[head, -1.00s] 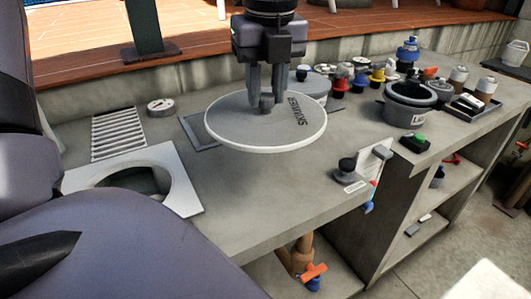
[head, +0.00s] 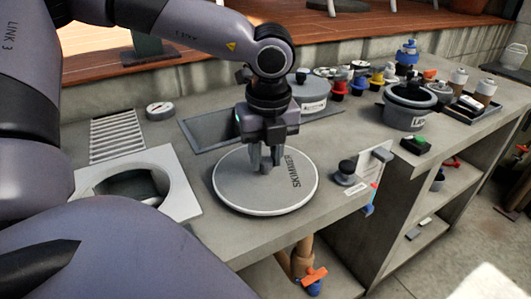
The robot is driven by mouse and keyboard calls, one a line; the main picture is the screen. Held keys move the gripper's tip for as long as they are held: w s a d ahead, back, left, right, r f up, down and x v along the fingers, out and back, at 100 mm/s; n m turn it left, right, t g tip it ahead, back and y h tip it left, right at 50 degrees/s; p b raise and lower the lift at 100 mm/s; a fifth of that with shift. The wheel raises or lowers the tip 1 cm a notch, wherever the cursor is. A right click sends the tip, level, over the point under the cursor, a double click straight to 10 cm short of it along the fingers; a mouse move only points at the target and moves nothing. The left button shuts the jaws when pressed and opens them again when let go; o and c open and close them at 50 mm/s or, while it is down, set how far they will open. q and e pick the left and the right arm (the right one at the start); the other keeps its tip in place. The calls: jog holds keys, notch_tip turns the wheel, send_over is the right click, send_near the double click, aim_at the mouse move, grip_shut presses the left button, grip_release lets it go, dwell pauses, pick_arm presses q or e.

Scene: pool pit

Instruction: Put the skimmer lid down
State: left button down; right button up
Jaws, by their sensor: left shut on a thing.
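The skimmer lid (head: 245,192) is a round grey disc with a pale rim and the word SKIMMER on it. In the head view it lies flat at the concrete counter top (head: 230,239), near the front edge; whether it fully touches the counter is hard to tell. My left gripper (head: 265,164) points down over its middle and is shut on its small knob. The white square skimmer frame (head: 182,196) with a round dark opening is to the left of the lid, apart from it. My right gripper does not show.
A dark knob on a base (head: 346,173) stands close to the right of the lid. Behind are a dark rectangular tray (head: 205,135), a grey lidded pot (head: 308,94) and several coloured valves. A grate (head: 117,136) and a round gauge (head: 160,109) lie at left.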

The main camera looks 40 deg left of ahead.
aim_at(269, 178)
pick_arm(q)
jog(key=shift+f, duration=0.2)
jog(key=c, duration=0.8)
grip_release()
jog(key=shift+r, duration=0.1)
jog(key=shift+r, duration=0.4)
jog(key=r, duration=0.3)
jog(key=d+r, duration=0.1)
jog(key=r, duration=0.7)
jog(key=shift+s+d+r+p, duration=0.15)
jog(key=shift+s+r+p, duration=0.05)
jog(key=shift+s+p, duration=0.15)
